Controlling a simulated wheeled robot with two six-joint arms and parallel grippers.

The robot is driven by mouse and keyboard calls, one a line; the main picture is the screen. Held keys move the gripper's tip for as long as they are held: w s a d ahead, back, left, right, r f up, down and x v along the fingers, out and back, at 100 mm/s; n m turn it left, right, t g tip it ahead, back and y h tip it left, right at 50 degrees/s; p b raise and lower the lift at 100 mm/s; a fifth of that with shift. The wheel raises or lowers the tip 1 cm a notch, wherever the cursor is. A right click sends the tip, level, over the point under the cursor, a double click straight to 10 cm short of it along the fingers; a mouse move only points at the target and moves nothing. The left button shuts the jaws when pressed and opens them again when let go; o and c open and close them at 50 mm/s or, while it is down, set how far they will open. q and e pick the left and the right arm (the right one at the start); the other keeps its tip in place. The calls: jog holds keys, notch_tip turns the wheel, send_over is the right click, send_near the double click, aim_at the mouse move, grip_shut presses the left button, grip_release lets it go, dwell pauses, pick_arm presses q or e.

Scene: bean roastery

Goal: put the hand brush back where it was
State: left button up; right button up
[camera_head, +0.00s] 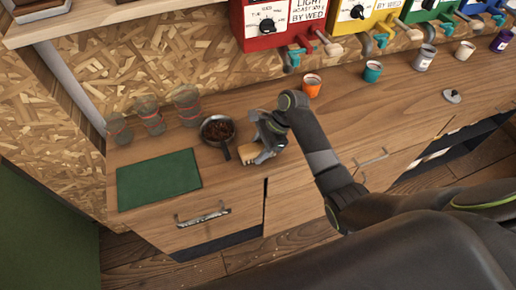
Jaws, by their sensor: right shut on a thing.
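The hand brush (250,156) is a pale, tan piece under my right gripper, at the counter just right of a small dark pan. My right gripper (266,153) is shut on it, with the arm reaching in from the right. The gripper covers much of the brush, and I cannot tell whether the brush touches the counter. My left gripper is not in view.
The pan (218,131) holds dark brown contents. A green mat (158,180) lies at the left, with several glass jars (150,115) behind it. An orange cup (312,85) and a teal cup (372,71) stand below colored machines (275,20). Counter between is clear.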

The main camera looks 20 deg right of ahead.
jog(key=o, duration=0.9)
jog(key=shift+f, duration=0.1)
jog(key=shift+o, duration=0.2)
jog(key=b+v, duration=0.1)
jog(key=v, duration=1.1)
jog(key=shift+r, duration=0.2)
